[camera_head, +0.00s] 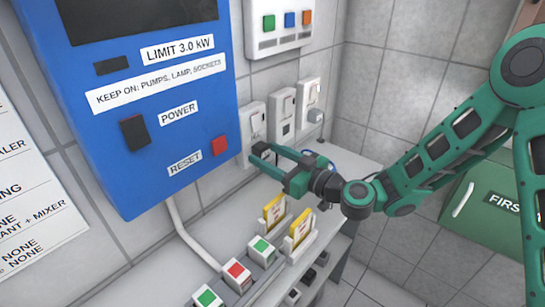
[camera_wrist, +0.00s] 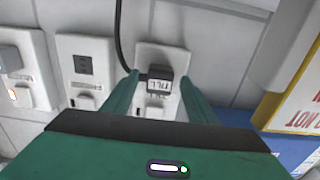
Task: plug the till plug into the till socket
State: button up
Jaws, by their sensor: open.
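In the wrist view, a small black plug (camera_wrist: 160,72) with a light label that seems to read TILL is in front of a white wall socket plate (camera_wrist: 172,54). A black cable (camera_wrist: 118,30) runs from it to the top of the picture. I cannot tell whether its pins are in the socket. My gripper (camera_wrist: 160,80) is open, with one green finger on each side of the plug and a gap visible on the right. In the head view my gripper (camera_head: 268,156) is before the leftmost socket plate (camera_head: 251,122); the plug is not clearly visible there.
More socket plates stand to the right, a middle one (camera_head: 281,104) and a far one (camera_head: 310,92) with a grey plug (camera_head: 316,116). A blue power box (camera_head: 150,100) hangs close on the left. Yellow-edged cards (camera_head: 275,212) and coloured buttons (camera_head: 236,272) are below my arm.

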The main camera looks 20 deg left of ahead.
jog(key=v, duration=1)
jog(key=shift+d, duration=0.4)
